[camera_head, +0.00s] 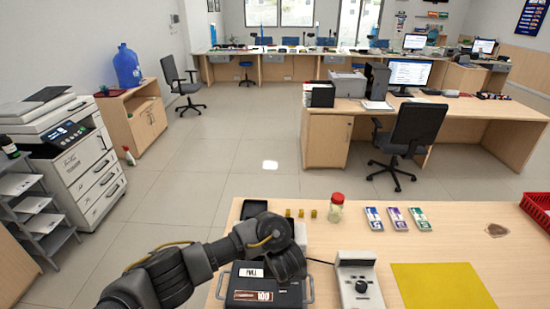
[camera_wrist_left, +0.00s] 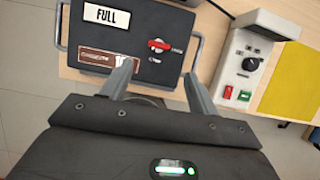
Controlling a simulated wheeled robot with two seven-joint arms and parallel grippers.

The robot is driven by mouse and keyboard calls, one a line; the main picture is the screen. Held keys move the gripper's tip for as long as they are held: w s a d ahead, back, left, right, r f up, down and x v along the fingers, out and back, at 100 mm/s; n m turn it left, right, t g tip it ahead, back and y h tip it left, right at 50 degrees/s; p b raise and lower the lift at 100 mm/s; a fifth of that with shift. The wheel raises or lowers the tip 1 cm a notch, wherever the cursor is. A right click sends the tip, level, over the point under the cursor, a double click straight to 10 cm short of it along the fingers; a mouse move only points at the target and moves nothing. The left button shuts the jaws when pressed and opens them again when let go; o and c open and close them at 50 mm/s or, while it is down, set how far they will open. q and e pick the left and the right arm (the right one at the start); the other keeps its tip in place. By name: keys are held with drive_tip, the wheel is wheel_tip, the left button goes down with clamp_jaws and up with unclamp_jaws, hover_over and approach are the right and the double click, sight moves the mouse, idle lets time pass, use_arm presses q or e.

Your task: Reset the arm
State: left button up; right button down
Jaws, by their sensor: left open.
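My left arm reaches in from the left of the head view over the wooden counter. Its gripper (camera_head: 290,268) is above the black case, and the arm hides part of it. In the left wrist view the two fingers (camera_wrist_left: 158,85) are spread apart with nothing between them. The black case (camera_wrist_left: 190,20) lies below them with side handles, a "FULL" label, a brown label and a red knob; it also shows in the head view (camera_head: 285,297). I cannot tell whether a finger touches the case. My right gripper is not in view.
A grey device with a knob (camera_head: 357,285) and a yellow mat (camera_head: 440,287) are right of the case. A red-lidded jar (camera_head: 336,208), small gold blocks (camera_head: 301,214), colored packs (camera_head: 397,218) and a red basket (camera_head: 538,208) stand on the counter (camera_head: 450,250). A printer (camera_head: 75,165) is left.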

use_arm(q)
drive_tip(key=s+d+f+n+h, duration=0.1)
drive_tip(key=s+d+n+h, duration=0.45)
drive_tip(key=s+n, duration=0.4)
drive_tip(key=s+a+f+n+y, duration=0.1)
drive_tip(key=s+a+n+y, duration=0.1)
drive_tip(key=s+a+n, duration=0.75)
drive_tip(key=s+a+n+g+y, duration=0.15)
drive_tip(key=s+a+n, duration=0.4)
drive_tip(key=a, duration=0.75)
drive_tip(key=s+a+f+n+y, duration=0.15)
drive_tip(key=s+a+n, duration=0.35)
drive_tip(key=a+n, duration=0.6)
wheel_tip(320, 180, down, 34)
drive_tip(key=s+m+b, duration=0.1)
drive_tip(key=b, duration=0.7)
drive_tip(key=s+a+f+g+b, duration=0.1)
drive_tip(key=s+f+b, duration=0.2)
drive_tip(key=s+f, duration=0.5)
drive_tip(key=s+a+f+g+b, duration=0.1)
drive_tip(key=s+a+f+b, duration=0.1)
drive_tip(key=s+f, duration=0.6)
wheel_tip(320, 180, down, 5)
drive_tip(key=shift+a+r+y+b, duration=0.15)
drive_tip(key=shift+y+b, duration=0.3)
drive_tip(key=shift+b, duration=0.2)
